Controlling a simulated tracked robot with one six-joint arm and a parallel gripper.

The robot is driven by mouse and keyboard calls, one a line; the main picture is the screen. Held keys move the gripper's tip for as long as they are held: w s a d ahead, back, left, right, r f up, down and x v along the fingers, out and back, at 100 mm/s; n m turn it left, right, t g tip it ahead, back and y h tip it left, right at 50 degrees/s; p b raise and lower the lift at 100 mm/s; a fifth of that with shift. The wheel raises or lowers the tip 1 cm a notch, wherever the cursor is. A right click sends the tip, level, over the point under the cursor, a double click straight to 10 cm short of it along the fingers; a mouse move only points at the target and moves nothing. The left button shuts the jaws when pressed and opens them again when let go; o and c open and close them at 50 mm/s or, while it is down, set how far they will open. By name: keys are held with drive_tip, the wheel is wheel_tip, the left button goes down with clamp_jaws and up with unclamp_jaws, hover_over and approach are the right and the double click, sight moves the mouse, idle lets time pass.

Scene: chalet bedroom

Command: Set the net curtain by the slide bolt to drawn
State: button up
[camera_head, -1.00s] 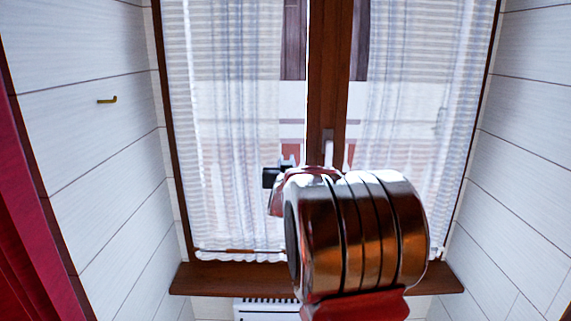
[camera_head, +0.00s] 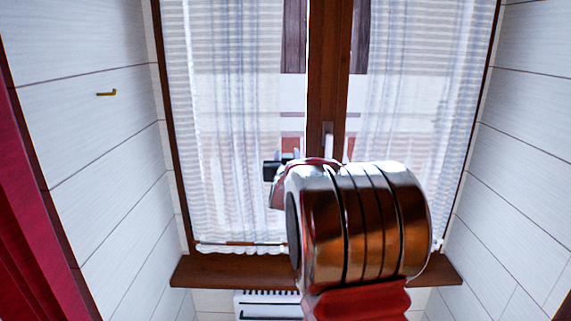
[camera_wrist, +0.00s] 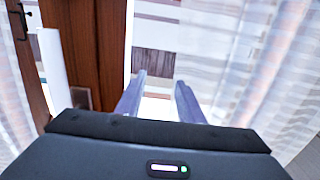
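A sheer white net curtain (camera_head: 222,130) hangs over the left window pane, and another (camera_head: 425,110) over the right pane. Each leaves a strip of bare glass beside the brown centre post (camera_head: 330,60). In the wrist view a curtain edge (camera_wrist: 262,75) hangs right of the fingers; I cannot tell which curtain. A small black metal fitting (camera_wrist: 22,14) on the wood there may be the slide bolt. My gripper (camera_wrist: 158,98) is open and empty, its fingers apart before bare glass. In the head view my gripper (camera_head: 283,167) is partly hidden by my arm.
A pale window handle (camera_head: 328,138) sits on the centre post. A brown sill (camera_head: 225,272) runs below, with a white radiator (camera_head: 262,304) under it. White panelled walls close in both sides. A brass hook (camera_head: 106,93) is on the left wall, and red cloth (camera_head: 30,220) hangs far left.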

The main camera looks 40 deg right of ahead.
drive_tip(key=v, duration=1.3)
drive_tip(key=shift+s, duration=0.3)
drive_tip(key=shift+a, duration=0.15)
drive_tip(key=shift+a, duration=0.15)
